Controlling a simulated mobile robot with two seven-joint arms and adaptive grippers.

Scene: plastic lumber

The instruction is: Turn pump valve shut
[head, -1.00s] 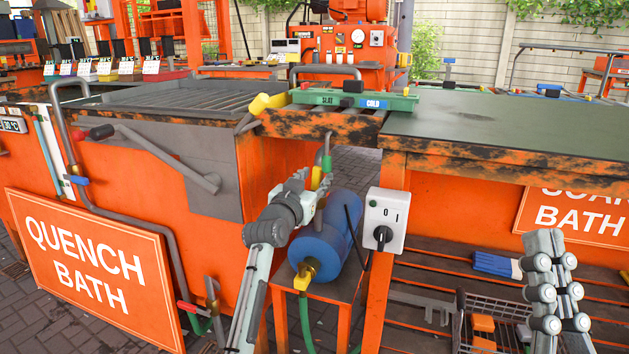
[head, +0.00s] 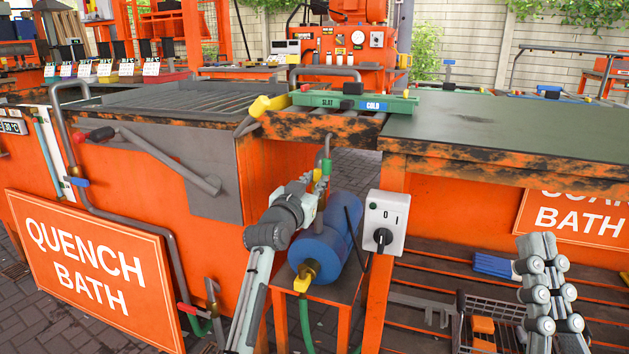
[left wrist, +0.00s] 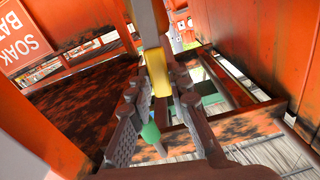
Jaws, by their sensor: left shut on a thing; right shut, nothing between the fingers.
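A blue pump (head: 318,252) lies on an orange stand beside the quench bath. A pipe with a green fitting (head: 326,167) rises behind it, with a small yellow valve handle (head: 317,175) beside the fitting. My left gripper (head: 313,192) is shut on this yellow handle; the handle also shows between the fingers in the left wrist view (left wrist: 160,78). The fingers hide part of the valve, so its exact angle is unclear. Another yellow handle (head: 301,284) sits at the pump's near end. My right gripper (head: 537,243) is shut and empty at the lower right.
A switch box (head: 385,222) is on the orange post right of the pump. The QUENCH BATH sign (head: 88,268) leans at left. A wire basket (head: 490,315) and a blue bundle (head: 493,265) are on the slatted shelf. A green hose (head: 307,325) hangs below the pump.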

